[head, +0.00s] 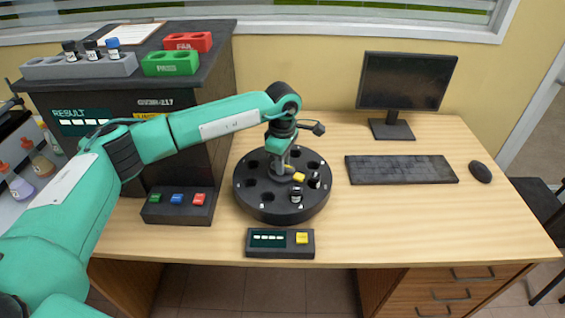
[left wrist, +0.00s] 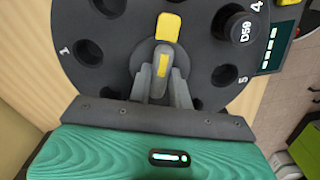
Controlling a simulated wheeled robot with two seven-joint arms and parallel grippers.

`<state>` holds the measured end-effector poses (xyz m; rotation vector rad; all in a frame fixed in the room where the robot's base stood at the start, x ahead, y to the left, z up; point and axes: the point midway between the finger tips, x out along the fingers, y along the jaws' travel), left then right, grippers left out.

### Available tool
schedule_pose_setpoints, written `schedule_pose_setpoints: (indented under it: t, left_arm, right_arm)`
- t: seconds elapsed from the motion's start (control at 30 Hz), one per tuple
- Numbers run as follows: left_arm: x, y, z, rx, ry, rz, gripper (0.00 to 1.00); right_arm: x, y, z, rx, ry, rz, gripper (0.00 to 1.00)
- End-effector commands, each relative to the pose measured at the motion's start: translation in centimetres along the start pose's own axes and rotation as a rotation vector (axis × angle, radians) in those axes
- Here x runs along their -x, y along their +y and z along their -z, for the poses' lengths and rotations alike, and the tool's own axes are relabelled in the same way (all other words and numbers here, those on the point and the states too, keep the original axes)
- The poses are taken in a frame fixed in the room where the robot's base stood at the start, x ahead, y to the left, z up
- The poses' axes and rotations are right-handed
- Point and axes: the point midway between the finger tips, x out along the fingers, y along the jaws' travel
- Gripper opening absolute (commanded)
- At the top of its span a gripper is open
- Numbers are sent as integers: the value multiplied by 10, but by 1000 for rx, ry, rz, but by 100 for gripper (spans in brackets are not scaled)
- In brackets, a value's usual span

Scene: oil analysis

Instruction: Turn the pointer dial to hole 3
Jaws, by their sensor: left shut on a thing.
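The round black dial (head: 246,199) stands on the desk with holes around its rim; it fills much of the left wrist view (left wrist: 125,70). Its grey pointer knob (left wrist: 161,58) has a yellow stripe and a yellow tip (left wrist: 168,27), which also shows in the head view (head: 298,177). My left gripper (left wrist: 163,90) is shut on the knob from above. Labels 1, 4 and 5 are readable; the tip points between the upper-left hole and the D59 vial (left wrist: 235,28), toward a rim part outside the frame. My right gripper is not visible.
A small display box with a yellow button (head: 302,238) sits in front of the dial. A three-button box (head: 179,206) is at left, beside the dark cabinet (head: 215,85). The keyboard (head: 400,169), monitor (head: 407,82) and mouse (head: 480,172) are at right. The front-right desk is clear.

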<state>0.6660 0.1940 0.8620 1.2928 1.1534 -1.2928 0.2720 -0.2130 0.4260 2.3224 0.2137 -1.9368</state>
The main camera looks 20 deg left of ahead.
Motion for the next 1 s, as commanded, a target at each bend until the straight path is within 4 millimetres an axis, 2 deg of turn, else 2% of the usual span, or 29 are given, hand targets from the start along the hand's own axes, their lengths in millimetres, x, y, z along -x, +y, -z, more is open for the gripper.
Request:
schedule_pose_setpoints:
  t: [0.13, 0.17, 0.23, 0.27, 0.73, 1.0]
  left_arm:
    - [0, 0, 0, 1, 0, 0, 0]
    - [0, 0, 0, 1, 0, 0, 26]
    - [0, 0, 0, 1, 0, 0, 40]
    - [0, 0, 0, 1, 0, 0, 42]
    - [1, 0, 0, 9, 0, 0, 42]
    - [4, 0, 0, 173, 0, 1, 42]
  right_arm:
    - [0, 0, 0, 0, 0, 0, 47]
    - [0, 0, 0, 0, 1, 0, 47]
    - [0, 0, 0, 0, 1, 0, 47]
    - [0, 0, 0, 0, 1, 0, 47]
    - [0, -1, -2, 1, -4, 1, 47]
    - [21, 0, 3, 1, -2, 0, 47]
